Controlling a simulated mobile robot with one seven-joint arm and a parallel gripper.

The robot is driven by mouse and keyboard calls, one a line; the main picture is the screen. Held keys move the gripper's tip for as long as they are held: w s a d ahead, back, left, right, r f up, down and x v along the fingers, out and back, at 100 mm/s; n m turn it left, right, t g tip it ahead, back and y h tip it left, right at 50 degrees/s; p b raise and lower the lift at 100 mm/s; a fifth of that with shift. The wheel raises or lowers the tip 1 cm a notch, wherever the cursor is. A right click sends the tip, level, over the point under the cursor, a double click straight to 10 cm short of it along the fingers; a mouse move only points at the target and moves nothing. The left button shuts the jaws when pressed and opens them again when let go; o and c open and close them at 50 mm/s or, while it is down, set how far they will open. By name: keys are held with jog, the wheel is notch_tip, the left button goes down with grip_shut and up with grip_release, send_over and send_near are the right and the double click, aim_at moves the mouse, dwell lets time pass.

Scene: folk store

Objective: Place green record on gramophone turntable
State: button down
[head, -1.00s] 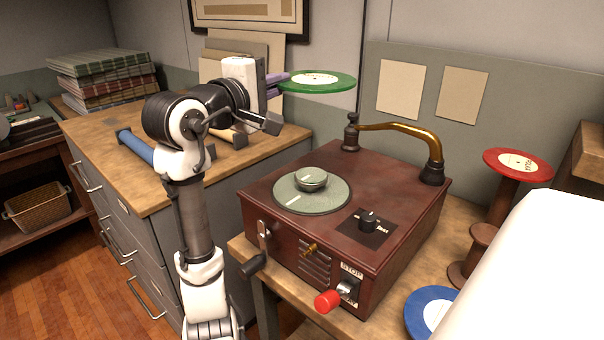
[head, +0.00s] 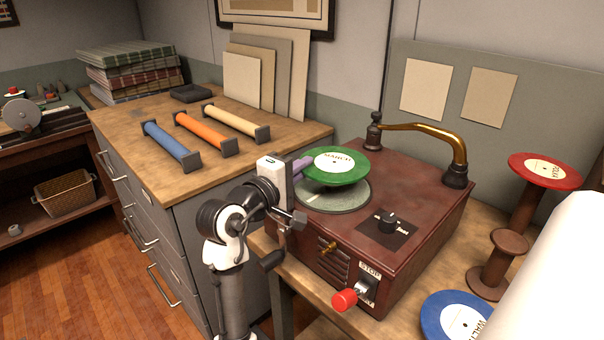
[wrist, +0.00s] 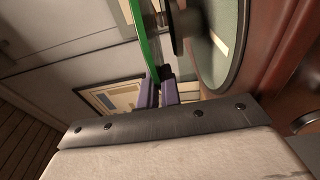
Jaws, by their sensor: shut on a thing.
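The green record (head: 338,163), labelled "MARCH", is held about level over the gramophone's turntable (head: 345,199). My gripper (head: 303,166) is shut on the record's left edge. In the wrist view, the purple fingers (wrist: 157,93) pinch the record, seen edge-on (wrist: 143,40). A gap shows there between the record and the turntable (wrist: 222,50), with the dark centre knob (wrist: 184,25) between them. Whether the record touches the knob is unclear. The gramophone (head: 425,215) is a dark red box.
A brass tonearm (head: 430,128) stands at the gramophone's back right, clear of the record. A red-handled lever (head: 346,299) is at the front. A red record (head: 545,170) rests on a spool stand, and a blue record (head: 452,315) lies at lower right. Colored rolls (head: 205,133) lie on the cabinet.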

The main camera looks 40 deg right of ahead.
jog(key=shift+f, duration=0.75)
jog(key=shift+f, duration=0.15)
jog(key=c, duration=1.6)
grip_release()
jog(key=shift+a, duration=0.15)
jog(key=b+v, duration=0.2)
jog(key=v, duration=0.9)
jog(key=shift+a, duration=0.3)
